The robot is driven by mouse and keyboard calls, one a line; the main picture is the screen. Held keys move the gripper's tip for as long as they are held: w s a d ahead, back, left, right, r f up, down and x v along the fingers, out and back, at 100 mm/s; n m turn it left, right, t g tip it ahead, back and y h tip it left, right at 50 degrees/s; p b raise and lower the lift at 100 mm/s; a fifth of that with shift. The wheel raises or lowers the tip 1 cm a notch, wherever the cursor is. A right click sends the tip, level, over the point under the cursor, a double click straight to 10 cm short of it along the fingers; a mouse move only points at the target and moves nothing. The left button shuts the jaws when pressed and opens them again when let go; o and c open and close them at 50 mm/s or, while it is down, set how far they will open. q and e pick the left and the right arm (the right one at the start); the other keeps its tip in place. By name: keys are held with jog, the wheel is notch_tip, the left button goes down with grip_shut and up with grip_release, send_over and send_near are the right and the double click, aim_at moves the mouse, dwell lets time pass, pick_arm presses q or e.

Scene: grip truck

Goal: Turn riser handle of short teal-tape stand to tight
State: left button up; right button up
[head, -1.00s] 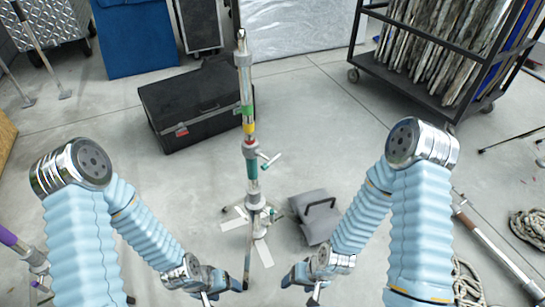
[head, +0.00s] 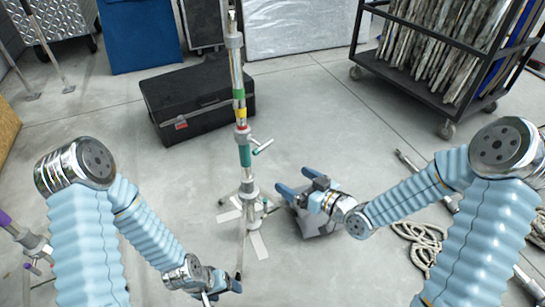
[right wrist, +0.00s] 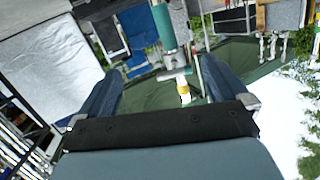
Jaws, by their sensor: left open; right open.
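The teal-tape stand (head: 247,206) rises upright in the middle of the head view, with a teal band (head: 245,156) and yellow, green and red bands above it. Its riser handle (head: 263,147) sticks out to the right from a grey collar just above the teal band. My right gripper (head: 295,181) is open and empty, lower right of the handle, its fingers towards the stand. In the right wrist view, the teal band (right wrist: 163,26) shows ahead, beyond and between the open fingers (right wrist: 160,80). My left gripper (head: 222,290) is open and empty, low near the stand's base.
A black case (head: 197,103) lies behind the stand. A cart (head: 420,75) with panels stands back right, coiled rope (head: 418,240) lies right, and a purple-tape stand (head: 22,237) is at left.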

jog(key=n+t+y, duration=0.1)
jog(key=n+y, duration=0.1)
send_near(265, 147)
jog(key=p+x, duration=0.1)
jog(key=x, duration=1)
jog(key=shift+d, duration=0.1)
jog(key=c, duration=0.9)
